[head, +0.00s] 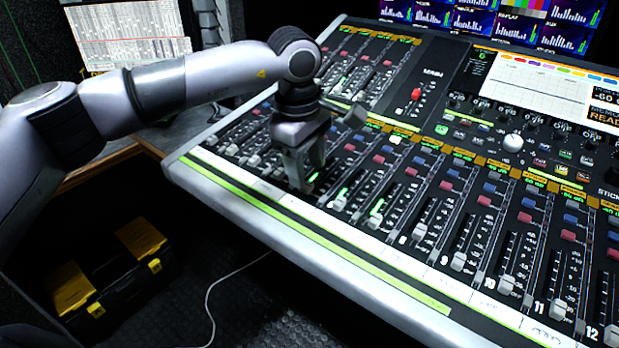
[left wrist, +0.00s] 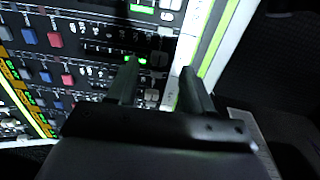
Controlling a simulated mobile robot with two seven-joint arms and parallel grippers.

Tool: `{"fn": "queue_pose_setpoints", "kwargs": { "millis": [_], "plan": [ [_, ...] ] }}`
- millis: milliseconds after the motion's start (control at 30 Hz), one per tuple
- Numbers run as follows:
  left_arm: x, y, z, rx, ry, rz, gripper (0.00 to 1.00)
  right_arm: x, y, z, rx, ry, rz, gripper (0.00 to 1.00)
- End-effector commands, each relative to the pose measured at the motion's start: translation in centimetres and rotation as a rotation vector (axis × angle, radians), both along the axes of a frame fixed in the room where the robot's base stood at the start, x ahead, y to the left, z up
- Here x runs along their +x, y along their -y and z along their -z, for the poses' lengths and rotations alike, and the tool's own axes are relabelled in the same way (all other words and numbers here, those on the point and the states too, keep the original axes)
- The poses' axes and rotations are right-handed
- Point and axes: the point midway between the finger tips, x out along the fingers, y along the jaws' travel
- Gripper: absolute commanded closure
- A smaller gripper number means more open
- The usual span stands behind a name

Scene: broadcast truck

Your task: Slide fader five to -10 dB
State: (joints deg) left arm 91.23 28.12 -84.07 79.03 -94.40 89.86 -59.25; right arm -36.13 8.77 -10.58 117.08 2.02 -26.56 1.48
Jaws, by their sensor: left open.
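The mixing console (head: 225,186) has a row of channel faders along its front. My left gripper (head: 306,183) reaches down over the front fader row, just left of the fader I take as six (head: 338,203). Its fingers cover the place where fader five lies, so that cap is hidden in the head view. My right gripper is not in view.
Neighbouring fader caps, such as the one by number eight (head: 418,232), stand close on the right. Coloured buttons and knobs lie behind the faders. A black and yellow toolbox (head: 115,272) sits on the floor at left. Screens (head: 500,20) stand at the back.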

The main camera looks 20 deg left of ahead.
Motion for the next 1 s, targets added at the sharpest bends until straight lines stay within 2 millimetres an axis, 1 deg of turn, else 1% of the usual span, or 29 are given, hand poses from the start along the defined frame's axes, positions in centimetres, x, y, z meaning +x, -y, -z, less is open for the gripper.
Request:
{"fn": "queue_pose_setpoints", "kwargs": {
  "millis": [33, 200, 367, 567, 600, 667, 700, 733, 767, 1000],
  "plan": [
    [0.1, 0.1, 1.0, 0.000, -0.003, 0.000, 0.49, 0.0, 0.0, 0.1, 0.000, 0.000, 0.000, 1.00],
    [0.4, 0.2, 3.0, -0.002, -0.002, 0.000, 0.49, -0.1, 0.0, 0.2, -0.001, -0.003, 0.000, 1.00],
    [0.5, 0.2, 3.8, -0.002, -0.001, 0.000, 0.49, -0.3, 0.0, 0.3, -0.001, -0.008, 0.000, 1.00],
    [0.5, 0.3, 3.9, -0.002, 0.000, 0.000, 0.49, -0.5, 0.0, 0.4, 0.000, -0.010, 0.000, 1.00],
    [0.5, 0.3, 3.9, -0.003, 0.000, 0.000, 0.52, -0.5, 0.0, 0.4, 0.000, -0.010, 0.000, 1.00],
    [0.5, 0.3, 3.9, -0.003, 0.000, 0.000, 0.72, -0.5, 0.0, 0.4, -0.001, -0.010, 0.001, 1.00],
    [0.5, 0.3, 3.9, -0.003, 0.000, 0.000, 0.85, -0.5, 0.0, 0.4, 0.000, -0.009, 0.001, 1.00],
    [0.5, 0.3, 3.9, -0.003, 0.000, 0.000, 0.94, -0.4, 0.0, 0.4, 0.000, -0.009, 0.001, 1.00],
    [0.5, 0.3, 3.9, -0.003, 0.000, 0.000, 1.00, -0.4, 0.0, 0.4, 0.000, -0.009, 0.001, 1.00],
    [0.5, 0.3, 3.8, -0.003, 0.000, 0.000, 1.00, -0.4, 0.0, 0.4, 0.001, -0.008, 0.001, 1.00]
  ]
}}
